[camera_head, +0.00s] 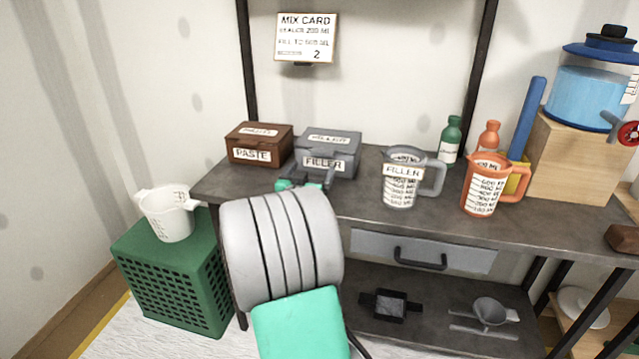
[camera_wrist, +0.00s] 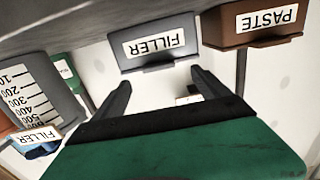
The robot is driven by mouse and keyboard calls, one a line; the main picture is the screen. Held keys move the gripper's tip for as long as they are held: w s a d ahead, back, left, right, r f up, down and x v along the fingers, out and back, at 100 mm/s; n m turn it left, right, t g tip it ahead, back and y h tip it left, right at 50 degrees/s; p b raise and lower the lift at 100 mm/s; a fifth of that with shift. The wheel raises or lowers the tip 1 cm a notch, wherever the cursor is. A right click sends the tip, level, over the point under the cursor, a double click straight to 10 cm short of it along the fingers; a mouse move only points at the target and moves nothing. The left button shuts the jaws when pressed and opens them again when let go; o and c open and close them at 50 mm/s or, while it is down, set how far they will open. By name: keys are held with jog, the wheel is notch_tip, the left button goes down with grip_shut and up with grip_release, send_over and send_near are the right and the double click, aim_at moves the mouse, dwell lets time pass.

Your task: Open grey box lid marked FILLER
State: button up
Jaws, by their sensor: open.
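The grey FILLER box (camera_head: 328,152) stands on the dark workbench with its lid (camera_head: 333,137) down. The lid carries a label. In the wrist view, which is upside down, the box front with its FILLER label (camera_wrist: 153,42) is straight ahead. My gripper (camera_head: 306,181) is just in front of the box, its fingers covering part of the lower front in the head view. In the wrist view my gripper (camera_wrist: 162,88) is open and empty, its two fingers spread toward the box. I cannot tell whether a fingertip touches it.
The brown PASTE box (camera_head: 259,145) stands close on the left; it also shows in the wrist view (camera_wrist: 250,25). To the right are a grey FILLER jug (camera_head: 399,190), an orange jug (camera_head: 480,195) and bottles (camera_head: 451,141). A white jug (camera_head: 168,214) sits on a green crate (camera_head: 175,285).

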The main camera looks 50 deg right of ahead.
aim_at(321, 154)
jog(key=shift+h, duration=0.3)
jog(key=x, duration=0.8)
jog(key=shift+s+d+r+p, duration=0.15)
jog(key=shift+s+d+p, duration=0.05)
jog(key=shift+p, duration=0.2)
jog(key=shift+c, duration=0.4)
grip_shut()
